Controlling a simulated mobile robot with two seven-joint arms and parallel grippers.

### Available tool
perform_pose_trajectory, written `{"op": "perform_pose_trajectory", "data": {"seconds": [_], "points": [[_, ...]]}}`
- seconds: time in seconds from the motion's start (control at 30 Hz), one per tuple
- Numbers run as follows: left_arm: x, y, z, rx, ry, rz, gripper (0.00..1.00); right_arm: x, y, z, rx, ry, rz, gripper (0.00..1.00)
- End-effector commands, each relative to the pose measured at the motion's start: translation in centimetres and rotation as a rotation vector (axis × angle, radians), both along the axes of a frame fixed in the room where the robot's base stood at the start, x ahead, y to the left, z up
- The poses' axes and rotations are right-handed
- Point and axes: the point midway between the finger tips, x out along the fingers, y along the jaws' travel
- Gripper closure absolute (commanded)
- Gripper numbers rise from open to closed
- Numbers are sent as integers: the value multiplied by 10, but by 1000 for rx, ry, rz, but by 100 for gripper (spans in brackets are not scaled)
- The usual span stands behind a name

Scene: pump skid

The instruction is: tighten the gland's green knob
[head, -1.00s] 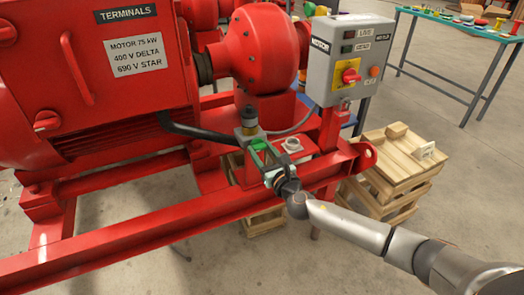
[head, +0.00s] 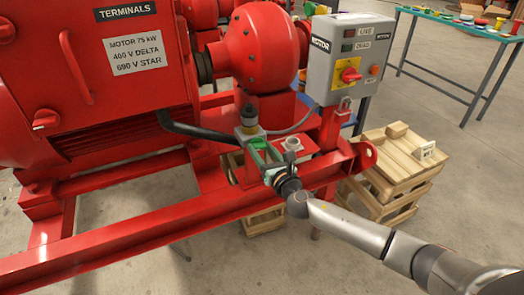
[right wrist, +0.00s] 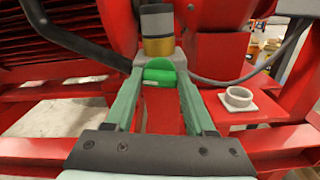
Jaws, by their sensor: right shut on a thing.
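The green knob (right wrist: 165,75) sits between the fingertips of my right gripper (right wrist: 160,72) in the right wrist view. The gripper is shut on it. In the head view the knob (head: 256,143) is small and partly hidden by my right gripper (head: 258,147), whose arm comes in from the lower right. A cylindrical fitting with a brass-coloured band (right wrist: 157,46) and a grey top stands just behind the knob. My left gripper is not in view.
A black cable (right wrist: 75,40) runs in from the left towards the gland. A grey ring fitting (right wrist: 239,97) is on the red ledge to the right. The red skid rail (head: 130,230) passes below my right gripper. A grey control box (head: 345,60) stands behind right, near wooden pallets (head: 395,165).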

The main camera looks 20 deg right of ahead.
Motion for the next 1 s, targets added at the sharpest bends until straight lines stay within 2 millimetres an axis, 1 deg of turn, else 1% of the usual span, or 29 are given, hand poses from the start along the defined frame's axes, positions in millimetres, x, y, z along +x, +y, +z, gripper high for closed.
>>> {"op": "perform_pose_trajectory", "data": {"seconds": [0.1,0.4,0.7,1.0], "points": [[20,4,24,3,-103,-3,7,-1,1,-2,101,1,0,100],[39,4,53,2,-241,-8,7,0,0,-2,388,1,0,100],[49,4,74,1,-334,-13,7,0,0,-2,672,1,0,100],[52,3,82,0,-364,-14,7,0,-1,-2,958,1,-1,100]]}}
